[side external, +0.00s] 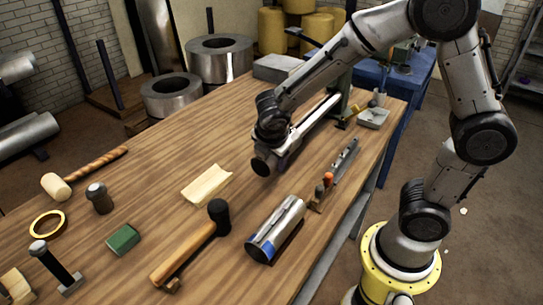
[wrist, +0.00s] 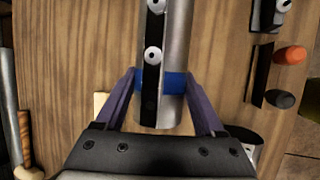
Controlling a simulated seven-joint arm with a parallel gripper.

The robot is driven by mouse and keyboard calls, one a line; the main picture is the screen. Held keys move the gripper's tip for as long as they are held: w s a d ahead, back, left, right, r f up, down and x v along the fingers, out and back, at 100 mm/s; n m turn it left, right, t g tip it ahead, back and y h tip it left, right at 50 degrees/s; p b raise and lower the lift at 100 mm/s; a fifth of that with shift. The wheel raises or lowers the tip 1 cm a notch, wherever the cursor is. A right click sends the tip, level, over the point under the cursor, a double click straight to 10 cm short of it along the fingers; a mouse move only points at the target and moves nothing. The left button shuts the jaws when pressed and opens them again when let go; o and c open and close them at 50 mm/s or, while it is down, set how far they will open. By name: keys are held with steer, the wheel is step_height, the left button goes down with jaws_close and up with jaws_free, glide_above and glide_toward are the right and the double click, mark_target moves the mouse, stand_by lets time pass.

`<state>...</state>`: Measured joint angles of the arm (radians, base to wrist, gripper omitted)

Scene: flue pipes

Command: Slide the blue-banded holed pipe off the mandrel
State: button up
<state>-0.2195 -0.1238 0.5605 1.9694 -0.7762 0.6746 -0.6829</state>
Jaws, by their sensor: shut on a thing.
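The holed pipe (wrist: 178,48) is a silver tube with a blue band (wrist: 174,84) near its near end. A dark strip with round, bright, dark-centred marks runs along it in the wrist view. My gripper (wrist: 160,78) has one purple finger on each side of the blue band and is shut on it. In the side external view the pale pipe (side external: 316,120) slants up toward a green stand (side external: 343,92), and my gripper (side external: 287,158) is at its lower end, partly hidden by my wrist. I cannot tell the mandrel from the pipe, nor how much overlaps.
Another silver cylinder with a blue end (side external: 277,228) lies at the front right of the table. A tool rack (side external: 337,172) stands close right of the pipe.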

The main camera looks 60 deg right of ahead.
steer(key=shift+a, duration=3.4)
step_height(320, 180, up, 5)
